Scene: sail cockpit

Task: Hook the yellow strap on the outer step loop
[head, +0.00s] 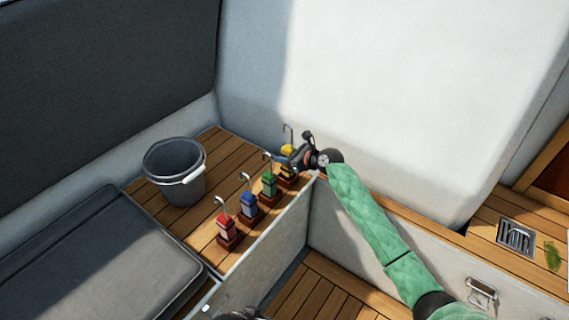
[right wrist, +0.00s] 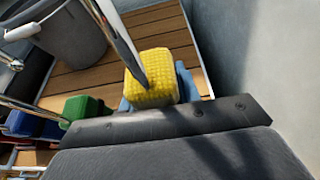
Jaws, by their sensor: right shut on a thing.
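The yellow strap (head: 288,149) is a ribbed yellow block with a metal hook standing up from it. It is at the far end of a row of straps on the wooden bench. My right gripper (head: 297,155) is shut on it; in the right wrist view the yellow strap (right wrist: 152,80) sits between blue finger pads. I cannot tell whether it is clear of its holder. A metal loop fitting (head: 482,292) is on the pale step face at the lower right; I cannot tell if it is the outer step loop.
Red (head: 227,225), blue (head: 248,206) and green (head: 270,185) straps stand in wooden holders beside the yellow one, hooks up. A grey bucket (head: 172,170) stands behind them. A grey cushion (head: 85,255) lies left. A metal drain grate (head: 516,237) is at right.

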